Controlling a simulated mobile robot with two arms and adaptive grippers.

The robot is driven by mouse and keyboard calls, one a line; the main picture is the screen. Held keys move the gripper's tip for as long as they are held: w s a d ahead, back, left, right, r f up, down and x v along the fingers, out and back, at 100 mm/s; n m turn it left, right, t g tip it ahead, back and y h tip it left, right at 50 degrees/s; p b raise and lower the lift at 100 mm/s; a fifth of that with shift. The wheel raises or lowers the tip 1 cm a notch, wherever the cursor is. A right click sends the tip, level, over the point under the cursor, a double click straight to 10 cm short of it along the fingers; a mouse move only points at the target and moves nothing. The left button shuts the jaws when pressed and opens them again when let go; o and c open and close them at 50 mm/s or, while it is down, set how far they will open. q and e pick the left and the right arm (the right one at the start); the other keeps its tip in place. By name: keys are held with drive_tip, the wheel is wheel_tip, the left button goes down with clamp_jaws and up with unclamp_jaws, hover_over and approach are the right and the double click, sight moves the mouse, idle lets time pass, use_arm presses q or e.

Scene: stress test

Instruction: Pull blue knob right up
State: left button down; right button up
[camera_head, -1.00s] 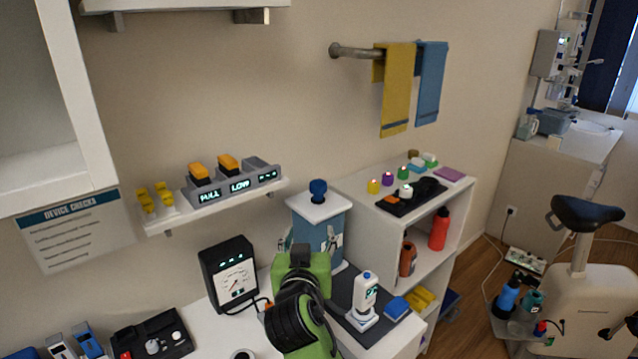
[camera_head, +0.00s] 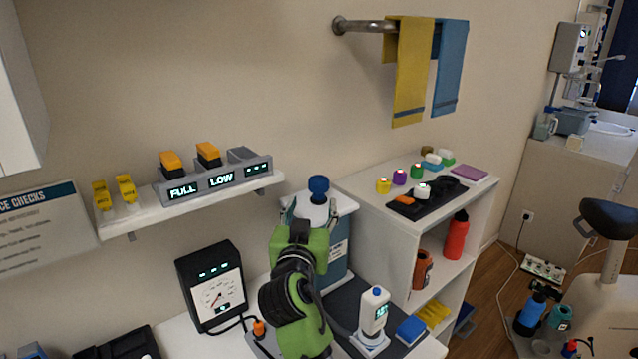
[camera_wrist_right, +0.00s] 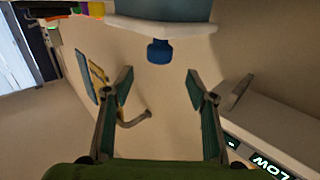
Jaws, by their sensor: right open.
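In the right wrist view the picture is upside down. There the knob (camera_wrist_right: 159,51) lies midway between the open fingertips (camera_wrist_right: 160,74) and a little beyond them, apart from both. The green wrist hides part of the box in the head view. My left gripper does not show.
A wall shelf (camera_head: 200,205) with lit display modules is to the left. A black gauge (camera_head: 212,287) and a white handheld device (camera_head: 372,315) stand on the table below. A white shelf unit (camera_head: 400,210) is close on the right. The wall is behind the box.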

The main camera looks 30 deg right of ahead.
sight(317, 186)
drive_tip(key=p+x, duration=0.3)
drive_tip(key=x, duration=0.8)
drive_tip(key=shift+d+r, duration=0.1)
drive_tip(key=shift+r, duration=0.05)
drive_tip(key=shift+w+d, duration=0.15)
drive_tip(key=shift+w, duration=0.05)
clamp_jaws()
